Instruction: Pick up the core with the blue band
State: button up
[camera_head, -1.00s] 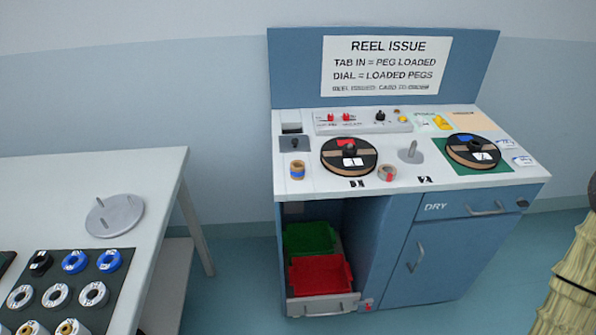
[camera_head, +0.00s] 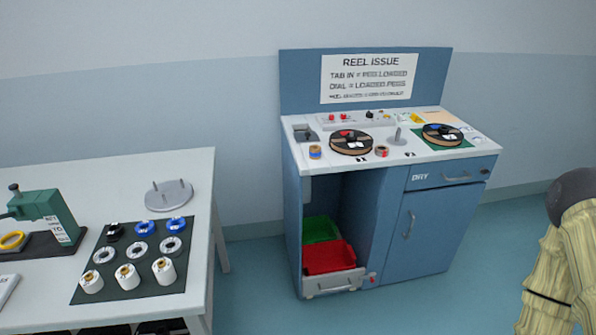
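The core with the blue band (camera_head: 315,152) is a small tan ring standing on the left front of the reel issue station's white top (camera_head: 305,170). A blue stripe runs around it. It stands upright and apart from the black-rimmed reel (camera_head: 351,143) to its right. A similar core with a reddish band (camera_head: 382,151) sits right of that reel. My gripper is not in view.
A grey post (camera_head: 397,137) and a second reel (camera_head: 442,135) stand farther right on the station. Below are green (camera_head: 320,229) and red bins (camera_head: 328,258). A white table (camera_head: 60,173) at left holds a dark mat (camera_head: 125,288) with several rings and spools. Open floor lies between.

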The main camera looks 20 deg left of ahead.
aim_at(315, 152)
jog(key=u, duration=0.55)
jog(key=i, duration=0.25)
jog(key=u, duration=0.3)
